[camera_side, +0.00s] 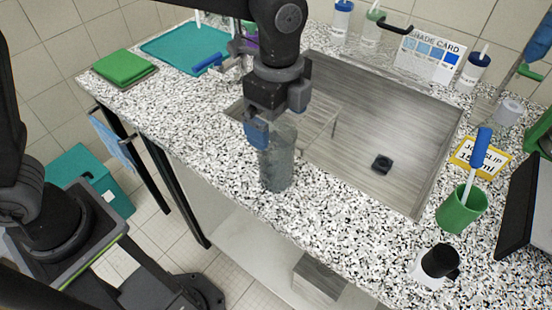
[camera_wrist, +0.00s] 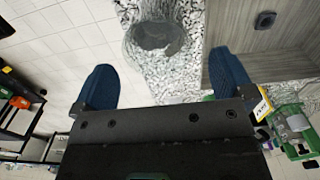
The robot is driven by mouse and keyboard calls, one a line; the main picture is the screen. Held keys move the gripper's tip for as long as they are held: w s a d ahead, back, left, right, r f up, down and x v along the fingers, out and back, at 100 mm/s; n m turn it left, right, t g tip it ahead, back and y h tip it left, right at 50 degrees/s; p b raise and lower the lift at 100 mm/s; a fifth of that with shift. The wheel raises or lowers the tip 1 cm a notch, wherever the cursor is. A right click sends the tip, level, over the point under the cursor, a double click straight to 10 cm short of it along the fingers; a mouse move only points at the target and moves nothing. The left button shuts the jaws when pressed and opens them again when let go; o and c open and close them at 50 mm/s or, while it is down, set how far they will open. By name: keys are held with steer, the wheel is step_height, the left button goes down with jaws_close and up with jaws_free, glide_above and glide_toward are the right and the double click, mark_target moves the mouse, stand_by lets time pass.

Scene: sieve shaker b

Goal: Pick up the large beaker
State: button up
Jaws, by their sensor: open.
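The large beaker (camera_side: 278,165) is a tall, clear grey glass cylinder standing upright on the speckled counter, near its front edge and left of the sink. My gripper (camera_side: 262,132) is above and close to the beaker's rim in the side view, partly covering its top. In the wrist view the beaker (camera_wrist: 158,40) shows beyond the fingers, with its round opening facing the camera. My gripper's two blue fingers (camera_wrist: 160,86) are spread wide apart, with nothing between their tips. Whether a finger touches the glass cannot be told.
The sink (camera_side: 375,120) with a small dark drain piece (camera_side: 382,163) lies right of the beaker. A green cup (camera_side: 461,208) with a blue-handled tool stands at the right. A teal tray (camera_side: 185,48) and green cloth (camera_side: 124,66) lie at the back left.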

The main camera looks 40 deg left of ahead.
mark_target(276, 159)
steer(key=shift+s+a+f, duration=0.1)
steer(key=shift+a+f, duration=0.05)
steer(key=shift+f, duration=3.4)
steer(key=shift+c, duration=0.2)
steer(key=c, duration=1)
steer(key=shift+r, duration=0.1)
steer(key=shift+c, duration=0.2)
